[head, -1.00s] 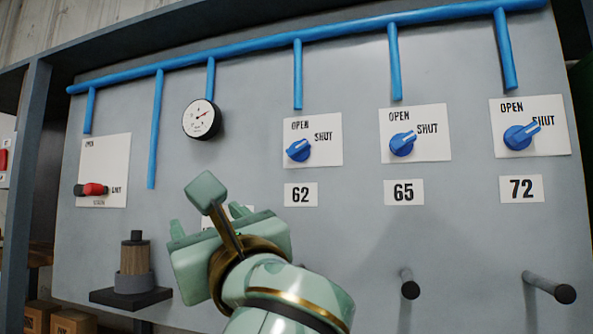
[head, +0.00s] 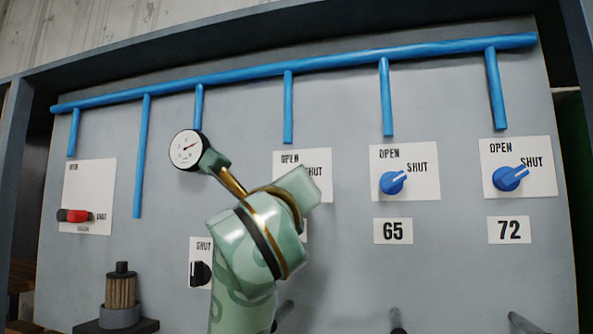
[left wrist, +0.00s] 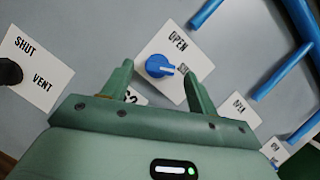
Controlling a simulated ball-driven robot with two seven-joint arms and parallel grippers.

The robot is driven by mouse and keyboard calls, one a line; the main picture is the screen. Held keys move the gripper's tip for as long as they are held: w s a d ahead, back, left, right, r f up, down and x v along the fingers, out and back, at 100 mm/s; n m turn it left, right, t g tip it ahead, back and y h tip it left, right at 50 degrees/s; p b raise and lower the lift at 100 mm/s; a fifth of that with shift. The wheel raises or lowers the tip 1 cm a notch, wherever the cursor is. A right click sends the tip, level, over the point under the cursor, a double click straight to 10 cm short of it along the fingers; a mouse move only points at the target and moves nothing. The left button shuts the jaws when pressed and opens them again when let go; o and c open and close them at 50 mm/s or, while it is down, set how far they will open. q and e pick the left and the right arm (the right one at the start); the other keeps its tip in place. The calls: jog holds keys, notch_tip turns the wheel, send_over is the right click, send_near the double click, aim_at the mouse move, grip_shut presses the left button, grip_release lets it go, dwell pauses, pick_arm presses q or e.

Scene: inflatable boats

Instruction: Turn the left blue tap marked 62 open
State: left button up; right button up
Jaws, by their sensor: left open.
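The blue tap (left wrist: 159,66) marked 62 sits on a white card (left wrist: 205,66) with the words OPEN and SHUT. My left gripper (left wrist: 158,73) is open, with one finger on each side of the tap in the left wrist view. The tap is not gripped; I cannot tell how far the fingertips are from the panel. The 62 plate (left wrist: 134,97) is partly hidden behind a finger. In the head view my left arm hides the tap and most of its plate, while the card's top (head: 302,160) shows. My right gripper is out of view.
Blue taps 65 (head: 392,183) and 72 (head: 510,179) are to the right, pointing toward SHUT. A gauge (head: 186,150) and a red-handled valve (head: 76,215) are left. A SHUT/VENT card (left wrist: 34,68) with a black knob is nearby. Pegs stick out below.

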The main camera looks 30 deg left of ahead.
pick_arm(q)
jog(key=x, duration=0.3)
jog(key=shift+w+p, duration=0.1)
jog(key=shift+p, duration=0.3)
jog(key=c, duration=1)
jog(key=shift+o, duration=0.3)
